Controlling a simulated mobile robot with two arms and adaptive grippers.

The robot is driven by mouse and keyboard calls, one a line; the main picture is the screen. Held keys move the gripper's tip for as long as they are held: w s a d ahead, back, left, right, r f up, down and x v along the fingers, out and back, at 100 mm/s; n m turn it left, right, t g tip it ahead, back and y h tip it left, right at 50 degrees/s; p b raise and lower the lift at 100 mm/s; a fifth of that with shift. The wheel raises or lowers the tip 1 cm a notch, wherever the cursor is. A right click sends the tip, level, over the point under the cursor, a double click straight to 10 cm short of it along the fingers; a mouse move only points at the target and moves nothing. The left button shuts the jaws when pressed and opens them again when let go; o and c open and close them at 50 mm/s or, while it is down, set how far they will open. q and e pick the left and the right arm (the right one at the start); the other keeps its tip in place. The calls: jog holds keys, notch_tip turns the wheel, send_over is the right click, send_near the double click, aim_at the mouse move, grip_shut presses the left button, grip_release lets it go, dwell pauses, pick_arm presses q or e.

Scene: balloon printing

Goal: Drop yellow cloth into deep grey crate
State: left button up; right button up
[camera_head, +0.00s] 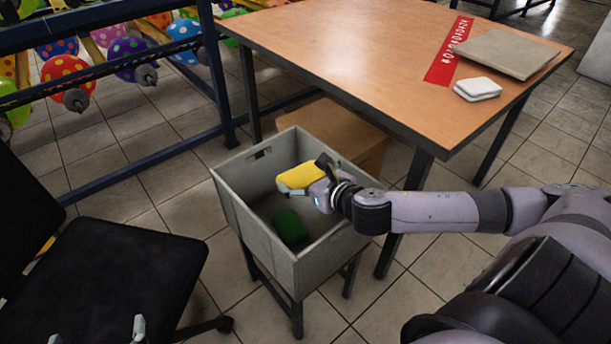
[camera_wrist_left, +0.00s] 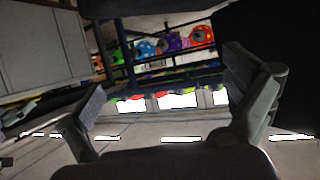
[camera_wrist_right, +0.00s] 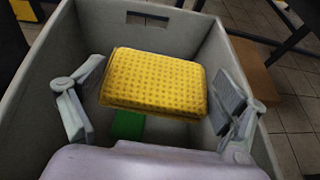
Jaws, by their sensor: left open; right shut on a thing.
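The yellow cloth (camera_head: 297,177) is a thick folded pad, held over the deep grey crate (camera_head: 270,265). My right gripper (camera_head: 318,188) reaches in from the right and is shut on it. In the right wrist view the dotted cloth (camera_wrist_right: 155,82) lies between the two fingers (camera_wrist_right: 162,92), with the crate's walls (camera_wrist_right: 50,75) around it. A green cloth (camera_head: 289,227) lies on the crate's floor, partly covered by the yellow one in the right wrist view. My left gripper is open and empty in the left wrist view (camera_wrist_left: 168,95); only its fingertips show at the head view's bottom left.
The crate stands on dark legs. A wooden table (camera_head: 380,60) behind it bears a red strip (camera_head: 450,52), a grey board (camera_head: 507,53) and white pads (camera_head: 478,88). A cardboard box (camera_head: 345,128) is behind the crate. A black chair (camera_head: 90,270) stands left; balloon racks are behind.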

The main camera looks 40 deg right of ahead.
jog(key=o, duration=0.8)
jog(key=shift+s, duration=0.15)
jog(key=v, duration=0.7)
jog(key=shift+s, duration=0.15)
